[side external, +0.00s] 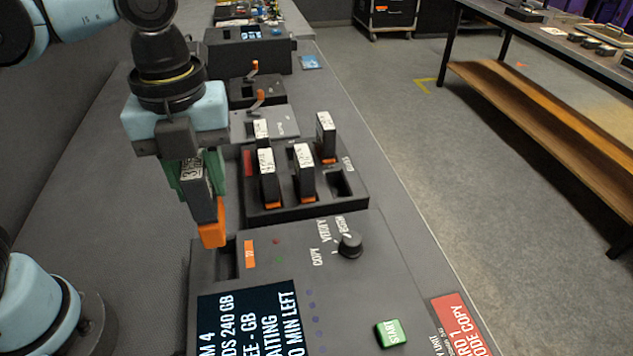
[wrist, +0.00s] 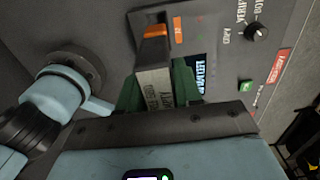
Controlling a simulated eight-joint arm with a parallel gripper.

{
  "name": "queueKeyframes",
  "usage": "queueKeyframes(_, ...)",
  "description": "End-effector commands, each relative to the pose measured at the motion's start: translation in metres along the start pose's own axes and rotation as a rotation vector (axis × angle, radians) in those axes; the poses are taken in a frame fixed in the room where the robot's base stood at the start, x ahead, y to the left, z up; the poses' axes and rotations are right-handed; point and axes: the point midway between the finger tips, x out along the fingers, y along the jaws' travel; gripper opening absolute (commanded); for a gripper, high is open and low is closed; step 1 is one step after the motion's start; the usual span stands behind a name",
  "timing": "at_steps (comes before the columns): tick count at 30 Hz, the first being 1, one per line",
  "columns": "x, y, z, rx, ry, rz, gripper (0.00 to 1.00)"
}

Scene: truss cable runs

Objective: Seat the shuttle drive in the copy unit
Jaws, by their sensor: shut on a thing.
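My gripper (side external: 195,182) has its green fingers closed on the shuttle drive (side external: 199,207), a dark block with a white label and an orange lower end. The drive hangs nearly upright, orange end down, over the left end of the copy unit (side external: 290,255). The unit's dark slot (side external: 229,262) shows just right of and below the orange end, partly hidden by it. In the wrist view the drive (wrist: 154,76) sits between the fingers (wrist: 158,90), its orange end over the slot area. I cannot tell whether the tip enters the slot.
Behind the unit, a dark rack (side external: 300,208) holds several labelled drives and has an empty bay (side external: 341,184) at right. The unit carries a black knob (side external: 350,244), a green START button (side external: 391,333) and a screen (side external: 250,318). The bench left of the unit is bare.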

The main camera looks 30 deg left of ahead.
Motion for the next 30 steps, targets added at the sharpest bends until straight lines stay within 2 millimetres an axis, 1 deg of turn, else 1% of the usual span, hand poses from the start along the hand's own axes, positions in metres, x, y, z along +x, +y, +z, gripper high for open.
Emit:
queueKeyframes(5, 0.009, 0.001, 0.000, 0.000, 0.000, 0.000, 0.00)
queueKeyframes(18, 0.051, 0.000, 0.000, 0.000, 0.000, 0.000, 0.00)
queueKeyframes(24, 0.060, 0.001, 0.000, 0.000, 0.000, 0.000, 0.00)
queueKeyframes(30, 0.062, 0.001, 0.000, 0.000, 0.000, 0.000, 0.00)
